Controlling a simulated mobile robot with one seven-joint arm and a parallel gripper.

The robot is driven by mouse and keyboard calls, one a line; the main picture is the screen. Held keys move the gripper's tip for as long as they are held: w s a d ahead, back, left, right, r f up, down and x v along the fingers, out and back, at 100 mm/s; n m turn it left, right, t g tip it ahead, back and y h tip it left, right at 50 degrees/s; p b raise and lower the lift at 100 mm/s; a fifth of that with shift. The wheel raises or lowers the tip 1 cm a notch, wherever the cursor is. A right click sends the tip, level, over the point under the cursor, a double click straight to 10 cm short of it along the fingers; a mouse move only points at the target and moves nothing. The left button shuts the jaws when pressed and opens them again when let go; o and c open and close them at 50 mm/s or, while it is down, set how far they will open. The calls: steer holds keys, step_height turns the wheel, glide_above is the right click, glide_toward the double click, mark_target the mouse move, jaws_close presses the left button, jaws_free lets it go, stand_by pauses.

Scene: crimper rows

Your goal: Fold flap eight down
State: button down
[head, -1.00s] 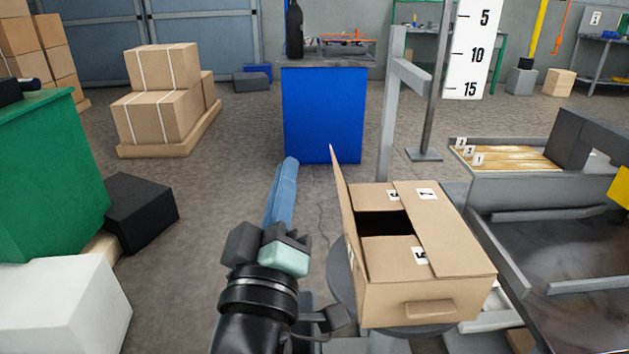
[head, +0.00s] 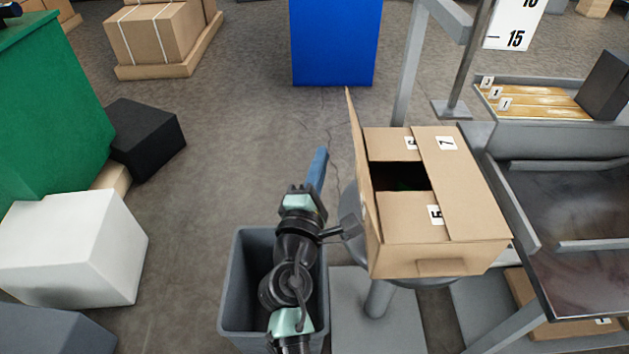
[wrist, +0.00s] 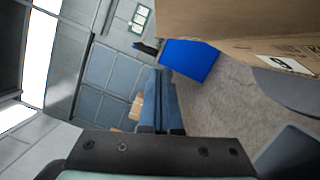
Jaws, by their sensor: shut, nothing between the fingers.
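The brown cardboard box (head: 440,255) stands on a round grey stand. Its left flap (head: 355,150) stands upright; no number on it is readable in the head view, so I take it as flap eight. The right flap (head: 465,185), marked 7, lies folded down, as do the front flap (head: 405,215) and back flap (head: 390,143). A dark gap shows between them. My gripper (head: 319,162), with blue fingers, is left of the upright flap, apart from it. In the wrist view the fingers (wrist: 160,100) are together and empty, with cardboard (wrist: 240,22) at upper right.
A grey open bin (head: 235,290) stands below my arm. A metal post (head: 405,90) rises behind the box, and a metal bench (head: 570,200) is close on its right. A blue cabinet (head: 335,40) is farther back.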

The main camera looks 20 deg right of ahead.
mark_target(361, 155)
steer(key=shift+w+d+r+p, duration=0.1)
steer(key=shift+d+r+p, duration=0.2)
steer(key=shift+d, duration=0.4)
steer(key=shift+s+d+r+p, duration=0.15)
steer(key=shift+d+p, duration=0.2)
steer(key=shift+d, duration=0.4)
steer(key=shift+w+d+r+p, duration=0.15)
steer(key=shift+d+r+p, duration=0.15)
steer(key=shift+d, duration=0.4)
steer(key=shift+d+r+m+p, duration=0.2)
steer(key=shift+d+m+p, duration=0.05)
steer(key=shift+m+p, duration=0.2)
